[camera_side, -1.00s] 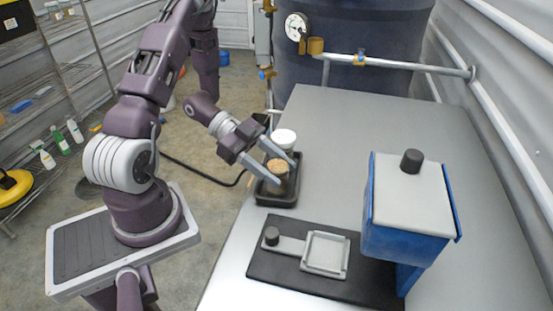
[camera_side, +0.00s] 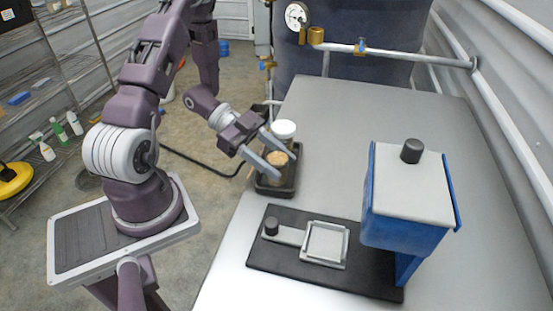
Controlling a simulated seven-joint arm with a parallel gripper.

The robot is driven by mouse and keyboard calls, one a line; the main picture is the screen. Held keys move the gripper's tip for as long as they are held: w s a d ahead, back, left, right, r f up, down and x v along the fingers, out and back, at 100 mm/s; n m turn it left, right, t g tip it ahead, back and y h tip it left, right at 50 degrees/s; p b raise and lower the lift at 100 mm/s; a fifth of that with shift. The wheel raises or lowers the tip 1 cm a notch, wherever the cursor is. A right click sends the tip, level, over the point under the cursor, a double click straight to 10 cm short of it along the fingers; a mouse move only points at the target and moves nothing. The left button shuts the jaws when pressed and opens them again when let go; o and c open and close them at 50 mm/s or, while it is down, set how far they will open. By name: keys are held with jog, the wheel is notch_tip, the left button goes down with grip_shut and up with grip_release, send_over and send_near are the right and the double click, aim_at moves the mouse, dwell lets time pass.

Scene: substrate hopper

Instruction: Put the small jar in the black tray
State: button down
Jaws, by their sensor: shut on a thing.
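A jar with a brown, cork-like top (camera_side: 277,158) is between the two fingers of my gripper (camera_side: 281,166), which is shut on it. The jar is over or inside the black tray (camera_side: 275,193), near the table's left edge. The fingers hide its sides, so I cannot tell whether its base touches the tray floor. A second jar with a white lid (camera_side: 283,128) stands upright just behind it, at the tray's back end. Its lower part is hidden by the finger and the first jar.
A blue hopper with a grey lid (camera_side: 411,182) stands at right on a black base plate (camera_side: 282,262). A grey square frame (camera_side: 326,243) with a slide handle lies on that plate. The grey table (camera_side: 350,125) is clear behind the hopper. A pipe crosses the back.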

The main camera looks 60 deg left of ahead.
jog(key=c, duration=0.6)
grip_release()
